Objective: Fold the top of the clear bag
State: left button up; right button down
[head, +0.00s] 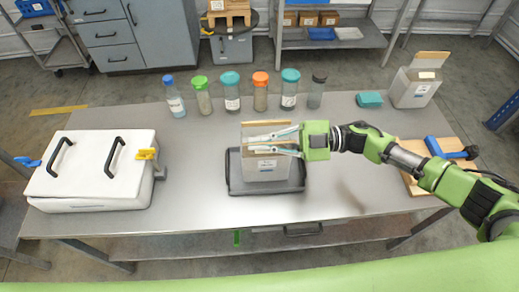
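A pale box (265,168) with a label on its front stands upright on a dark tray (235,182) at the middle of the table. A brown flap (254,130) rises at its back edge. I cannot make out a clear bag; any bag in the box is hidden by the gripper or too small to tell. My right gripper (256,142) reaches in from the right, lying level across the top of the box. Its two pale fingers run leftward and come closer together at the tips; whether they hold anything cannot be told. My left gripper is not in view.
Several capped bottles (231,92) line the table's back edge. A white lidded cooler (92,165) fills the left end. The front middle is clear.

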jog(key=shift+w+r+m, duration=0.2)
jog(key=shift+w+m, duration=1.05)
jog(key=shift+m, duration=0.05)
